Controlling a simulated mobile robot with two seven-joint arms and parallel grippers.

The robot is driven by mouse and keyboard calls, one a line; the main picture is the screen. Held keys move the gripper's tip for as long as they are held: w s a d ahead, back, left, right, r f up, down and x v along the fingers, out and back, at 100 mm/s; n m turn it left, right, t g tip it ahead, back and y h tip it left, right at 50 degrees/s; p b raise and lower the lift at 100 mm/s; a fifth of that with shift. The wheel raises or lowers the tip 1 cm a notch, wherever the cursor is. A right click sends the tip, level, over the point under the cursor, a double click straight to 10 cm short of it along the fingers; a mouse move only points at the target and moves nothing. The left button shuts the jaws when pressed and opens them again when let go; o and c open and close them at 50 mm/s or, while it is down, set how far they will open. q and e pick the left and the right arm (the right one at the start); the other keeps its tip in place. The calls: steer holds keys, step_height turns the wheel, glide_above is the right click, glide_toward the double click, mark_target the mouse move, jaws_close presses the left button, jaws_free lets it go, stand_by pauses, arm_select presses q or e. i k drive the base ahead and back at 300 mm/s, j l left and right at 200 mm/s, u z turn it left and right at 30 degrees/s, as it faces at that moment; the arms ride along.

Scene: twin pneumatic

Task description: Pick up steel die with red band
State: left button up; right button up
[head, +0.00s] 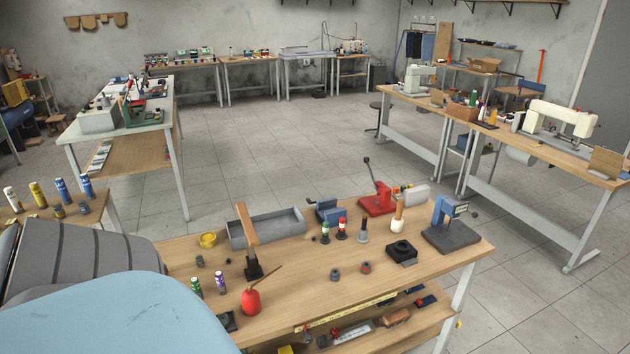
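A small grey steel die with what looks like a red band (366,267) stands on the near wooden workbench (300,290), right of the bench's middle. A similar plain grey die (336,274) stands just left of it. Both are small in the picture, so fine detail is hard to tell. Neither of my grippers shows in the head view, and nothing is seen touching the die.
A black block (402,252) and a blue-grey press (450,228) stand right of the die. Behind are small bottles (342,229), a red lever press (376,198) and a grey tray (266,229). A red oil can (251,301) stands left. Bench surface around the die is clear.

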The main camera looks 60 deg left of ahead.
mark_target(365, 269)
steer(key=u, duration=1.45)
